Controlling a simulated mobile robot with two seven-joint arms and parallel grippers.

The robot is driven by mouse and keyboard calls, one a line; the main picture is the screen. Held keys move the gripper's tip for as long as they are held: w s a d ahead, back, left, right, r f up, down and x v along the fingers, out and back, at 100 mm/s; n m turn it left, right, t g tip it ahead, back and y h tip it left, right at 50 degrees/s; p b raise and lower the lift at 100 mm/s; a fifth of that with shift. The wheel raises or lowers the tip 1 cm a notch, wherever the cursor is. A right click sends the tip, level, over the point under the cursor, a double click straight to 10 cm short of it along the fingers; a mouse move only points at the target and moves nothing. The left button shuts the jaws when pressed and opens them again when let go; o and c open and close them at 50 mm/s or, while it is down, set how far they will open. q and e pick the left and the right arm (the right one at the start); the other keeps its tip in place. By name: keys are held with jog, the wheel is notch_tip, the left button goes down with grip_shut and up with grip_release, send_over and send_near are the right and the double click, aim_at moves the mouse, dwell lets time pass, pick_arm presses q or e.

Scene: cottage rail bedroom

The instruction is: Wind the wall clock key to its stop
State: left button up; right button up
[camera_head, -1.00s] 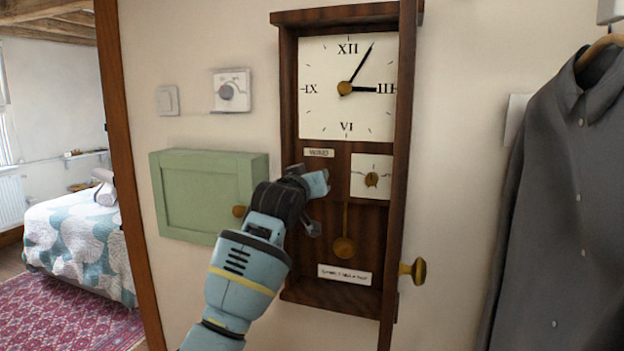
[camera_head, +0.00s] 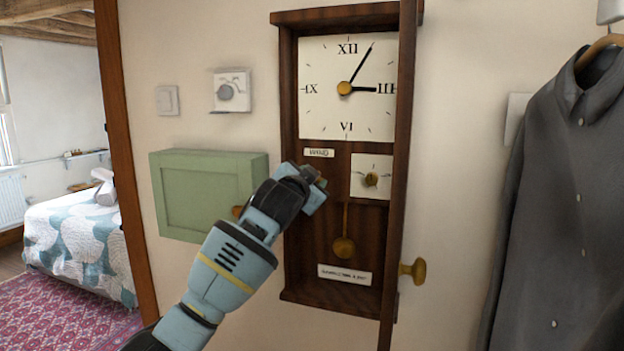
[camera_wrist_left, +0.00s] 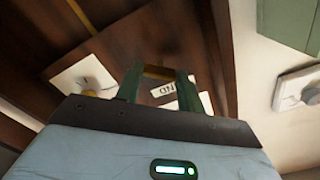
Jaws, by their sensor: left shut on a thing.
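The wall clock (camera_head: 398,225) hangs with its case open, a white dial above and a WIND label (camera_head: 319,153) at the left below it. My left gripper (camera_head: 318,178) is inside the case just under that label and hides the winding key in the head view. In the left wrist view, the two green fingers of my left gripper (camera_wrist_left: 158,78) close on a brass piece, the key (camera_wrist_left: 158,72), next to the label. How far the key is turned cannot be seen. My right gripper is not in view.
A small white dial with a brass knob (camera_head: 371,179) sits right of my gripper. A brass pendulum (camera_head: 344,247) hangs below. The clock door's knob (camera_head: 412,270) sticks out at the right. A green wall box (camera_head: 205,195) is left, close to my arm. A grey shirt (camera_head: 560,210) hangs far right.

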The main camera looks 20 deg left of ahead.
pick_arm(q)
jog(key=m, duration=2.6)
jog(key=shift+f+m, duration=0.1)
jog(key=shift+m, duration=0.2)
jog(key=o, duration=1)
jog(key=s, duration=0.7)
jog(key=shift+s+a, duration=0.15)
jog(key=shift+s, duration=0.25)
